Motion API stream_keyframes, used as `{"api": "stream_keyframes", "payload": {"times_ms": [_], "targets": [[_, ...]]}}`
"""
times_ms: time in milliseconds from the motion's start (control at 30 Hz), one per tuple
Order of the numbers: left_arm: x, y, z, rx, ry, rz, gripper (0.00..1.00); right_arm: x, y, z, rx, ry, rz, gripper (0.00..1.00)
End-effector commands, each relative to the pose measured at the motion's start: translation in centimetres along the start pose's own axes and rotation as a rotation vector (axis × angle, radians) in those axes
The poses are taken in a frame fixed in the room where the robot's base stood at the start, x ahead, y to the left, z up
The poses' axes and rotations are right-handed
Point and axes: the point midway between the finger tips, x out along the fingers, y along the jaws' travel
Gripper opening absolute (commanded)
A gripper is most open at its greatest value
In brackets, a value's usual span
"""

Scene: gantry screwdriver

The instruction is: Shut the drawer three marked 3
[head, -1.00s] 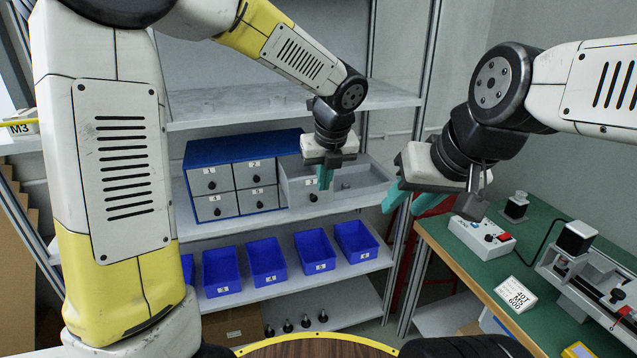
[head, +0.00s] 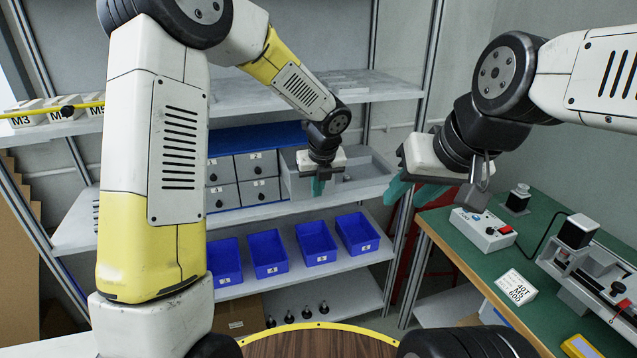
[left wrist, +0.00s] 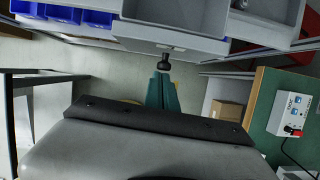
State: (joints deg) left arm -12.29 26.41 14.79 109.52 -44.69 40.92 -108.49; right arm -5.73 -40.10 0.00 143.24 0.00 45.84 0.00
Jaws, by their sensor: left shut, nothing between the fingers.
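The blue cabinet (head: 262,134) stands on the middle shelf, with closed grey drawers on its left. At its right, a grey drawer (head: 366,180) is pulled out and open. Its label is hidden behind my left gripper in the head view and cannot be read in the wrist view. My left gripper (head: 319,188) is shut and empty, in front of the open drawer's front face. In the left wrist view the open drawer's front (left wrist: 180,34) is at the top, with its dark knob (left wrist: 164,64) just beyond my fingertips (left wrist: 163,78). My right gripper (head: 410,194) is open and empty, right of the drawer.
Blue bins (head: 268,254) line the shelf below. A metal rack post (head: 405,240) stands right of the drawer. A green-topped bench (head: 470,257) with a control box (head: 483,230) is at the right. A round wooden top (head: 320,345) is in front.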

Motion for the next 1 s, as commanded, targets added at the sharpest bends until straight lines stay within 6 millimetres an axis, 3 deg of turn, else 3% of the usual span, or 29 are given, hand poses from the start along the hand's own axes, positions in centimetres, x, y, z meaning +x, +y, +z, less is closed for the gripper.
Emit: {"api": "stream_keyframes", "payload": {"times_ms": [233,600,1000], "targets": [[0.2,0.0,0.6,-0.003,0.0,0.0,0.0,0.0,0.0,0.0,0.0,0.0,0.0,0.37],[2.8,0.4,7.3,-0.002,0.0,0.0,0.0,0.0,0.0,0.0,0.0,0.0,0.0,0.37],[2.9,0.5,7.8,-0.001,0.0,0.0,0.0,0.0,0.0,0.0,0.0,0.0,0.0,0.37]]}}
